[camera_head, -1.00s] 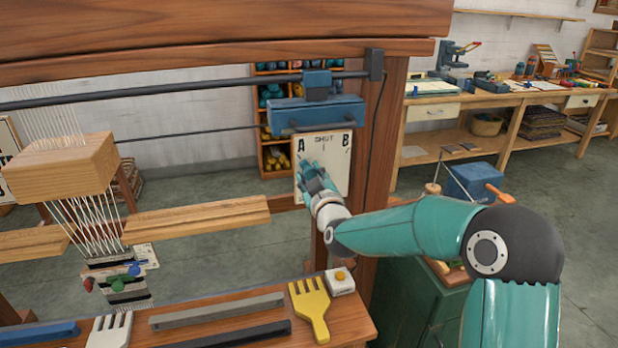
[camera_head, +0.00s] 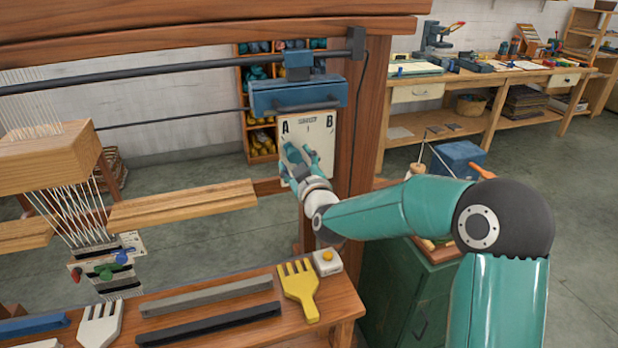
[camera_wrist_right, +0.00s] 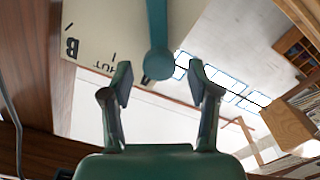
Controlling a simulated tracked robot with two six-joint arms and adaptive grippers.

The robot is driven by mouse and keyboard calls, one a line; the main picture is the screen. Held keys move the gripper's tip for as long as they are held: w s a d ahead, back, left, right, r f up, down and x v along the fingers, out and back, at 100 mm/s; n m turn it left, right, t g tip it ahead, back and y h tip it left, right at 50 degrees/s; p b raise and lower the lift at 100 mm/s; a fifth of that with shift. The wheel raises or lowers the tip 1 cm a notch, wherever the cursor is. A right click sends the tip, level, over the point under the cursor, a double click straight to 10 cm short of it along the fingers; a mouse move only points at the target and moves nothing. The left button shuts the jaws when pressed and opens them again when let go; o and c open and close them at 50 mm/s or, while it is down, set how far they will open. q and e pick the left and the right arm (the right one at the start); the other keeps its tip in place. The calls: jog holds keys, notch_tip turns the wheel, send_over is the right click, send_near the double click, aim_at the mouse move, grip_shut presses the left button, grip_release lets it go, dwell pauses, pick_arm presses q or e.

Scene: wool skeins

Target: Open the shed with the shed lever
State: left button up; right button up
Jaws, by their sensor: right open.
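The shed lever (camera_wrist_right: 157,45) is a teal bar with a rounded end, in the right wrist view. It hangs in front of a cream plate (camera_wrist_right: 95,35) marked B and SHUT. In the head view the plate (camera_head: 318,137) shows A, SHUT and B under a blue box (camera_head: 298,96); I cannot make out the lever apart from my gripper there. My right gripper (camera_head: 300,158) is open in front of the plate's lower part. In the right wrist view its fingers (camera_wrist_right: 159,76) stand either side of the lever's rounded end, with gaps; I cannot tell the depth. My left gripper is out of view.
A wooden post (camera_head: 364,120) stands right of the plate. Below are a bench (camera_head: 230,328) with a yellow comb (camera_head: 299,291) and a white box with an orange button (camera_head: 327,261). The heddle block (camera_head: 50,160) and threads are at left.

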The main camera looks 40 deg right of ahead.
jog(key=v, duration=1)
jog(key=shift+s, duration=0.4)
jog(key=shift+a, duration=0.1)
jog(key=w+a+f+n+g+y+p, duration=0.1)
jog(key=a+f+g, duration=0.1)
jog(key=f, duration=0.5)
jog(key=w+a+f+g+y+p, duration=0.1)
jog(key=a+f, duration=0.2)
jog(key=f, duration=0.3)
jog(key=s+a+f+g+y, duration=0.1)
jog(key=s+a+f+g, duration=0.1)
jog(key=f, duration=0.4)
jog(key=s+a+f+g+y+p, duration=0.1)
jog(key=s+a+f+g+y, duration=0.1)
jog(key=s+a+f, duration=0.2)
jog(key=s+a+f+g+y, duration=0.1)
jog(key=s+a+f+g, duration=0.2)
jog(key=f, duration=0.7)
jog(key=shift+s+a+f+y+p, duration=0.2)
jog(key=shift+s+a+y+p, duration=0.1)
jog(key=shift+s+a, duration=0.25)
jog(key=s+a+f+m+g+y, duration=0.1)
jog(key=s+a+f+m+g, duration=0.2)
jog(key=s, duration=0.4)
jog(key=s+a+f+m+g+y, duration=0.1)
jog(key=s+a+f+m+g, duration=0.2)
jog(key=s, duration=0.5)
jog(key=shift+a+f+g, duration=0.4)
jog(key=shift+f, duration=0.15)
